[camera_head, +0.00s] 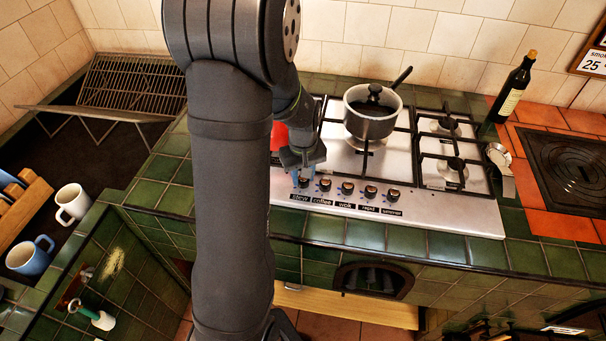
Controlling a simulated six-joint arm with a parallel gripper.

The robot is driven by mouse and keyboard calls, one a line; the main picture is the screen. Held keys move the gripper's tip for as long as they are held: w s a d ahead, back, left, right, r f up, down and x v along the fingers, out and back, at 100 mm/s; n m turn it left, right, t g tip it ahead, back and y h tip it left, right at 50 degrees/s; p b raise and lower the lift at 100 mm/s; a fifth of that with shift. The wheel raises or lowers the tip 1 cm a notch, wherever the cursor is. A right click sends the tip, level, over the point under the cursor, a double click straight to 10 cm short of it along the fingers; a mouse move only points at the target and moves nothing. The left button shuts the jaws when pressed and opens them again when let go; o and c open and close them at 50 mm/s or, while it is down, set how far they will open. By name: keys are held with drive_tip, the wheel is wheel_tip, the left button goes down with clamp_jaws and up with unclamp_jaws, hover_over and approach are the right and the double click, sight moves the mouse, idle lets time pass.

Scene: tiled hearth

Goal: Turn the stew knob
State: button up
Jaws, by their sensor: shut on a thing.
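The stew knob (304,183) is the leftmost of a row of dark knobs on the front strip of the steel gas hob (455,216). The printed label "stew" sits just in front of it. My gripper (302,177) points down over this knob from behind. Its fingers are shut on the knob, which they partly cover. The knob's pointer direction cannot be made out. To its right are the coffee knob (323,185), wok knob (347,187), rapid knob (370,191) and simmer knob (393,194), all apart from my gripper.
A lidded steel pan (372,126) stands on the hob. A red thing (279,137) is mostly hidden behind my arm. A dark bottle (513,90) and a hotplate (572,166) are at the right. Mugs (73,203) and a wire rack (132,88) are at the left.

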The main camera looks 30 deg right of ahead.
drive_tip(key=o, duration=1)
drive_tip(key=shift+r, duration=0.1)
wheel_tip(320, 180, up, 17)
drive_tip(key=shift+r, duration=0.15)
idle(0.6)
wheel_tip(320, 180, down, 18)
drive_tip(key=shift+r, duration=0.25)
idle(0.3)
drive_tip(key=shift+r, duration=0.1)
